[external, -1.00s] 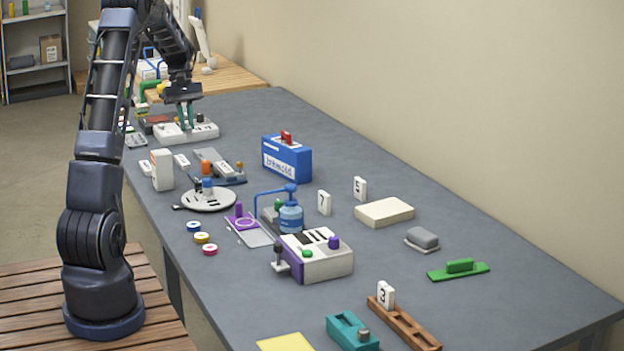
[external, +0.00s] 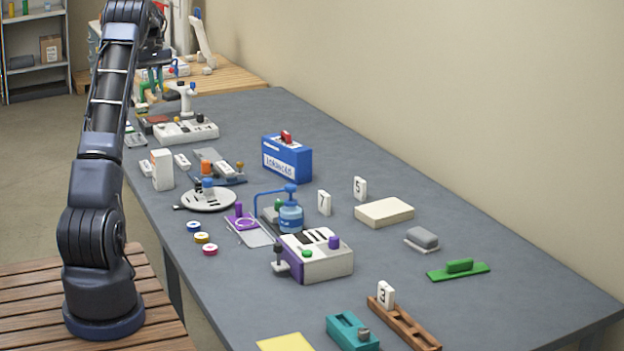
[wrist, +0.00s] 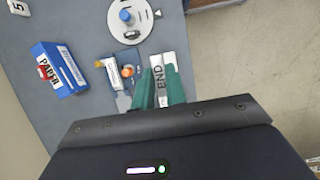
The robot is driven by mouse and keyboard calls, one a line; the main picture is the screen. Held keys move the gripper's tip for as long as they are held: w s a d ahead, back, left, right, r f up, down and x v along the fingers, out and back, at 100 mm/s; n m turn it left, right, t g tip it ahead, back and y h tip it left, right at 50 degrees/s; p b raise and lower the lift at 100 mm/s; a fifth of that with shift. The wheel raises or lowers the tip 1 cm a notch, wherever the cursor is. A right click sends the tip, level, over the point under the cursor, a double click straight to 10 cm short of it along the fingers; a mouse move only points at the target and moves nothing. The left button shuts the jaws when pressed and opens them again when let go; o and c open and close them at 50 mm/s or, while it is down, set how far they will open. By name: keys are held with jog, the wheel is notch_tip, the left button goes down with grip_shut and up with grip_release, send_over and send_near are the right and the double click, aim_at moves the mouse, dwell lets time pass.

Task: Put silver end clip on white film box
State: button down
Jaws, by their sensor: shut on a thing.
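My gripper (external: 155,78) is raised above the far left end of the grey table in the external view. In the wrist view its teal fingers (wrist: 160,92) are shut on the silver end clip (wrist: 159,77), a pale piece marked END. The clip is too small to make out in the external view. The white film box (external: 162,170) stands upright near the table's left edge, with an orange stripe on its side. It seems to show in the wrist view just beyond the clip (wrist: 167,58), partly covered; the clip appears apart from it.
A white device with knobs (external: 187,131) and a white post (external: 183,95) stand near my gripper. Close to the box are a grey slide with an orange knob (external: 207,167) and a round plate (external: 208,200). A blue case (external: 287,158) stands farther right.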

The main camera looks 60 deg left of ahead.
notch_tip(320, 180, down, 17)
jog(key=shift+f, duration=0.1)
dwell(0.5)
jog(key=shift+f, duration=0.1)
jog(key=c, duration=1.4)
grip_release()
jog(key=shift+c, duration=0.2)
jog(key=v, duration=1.2)
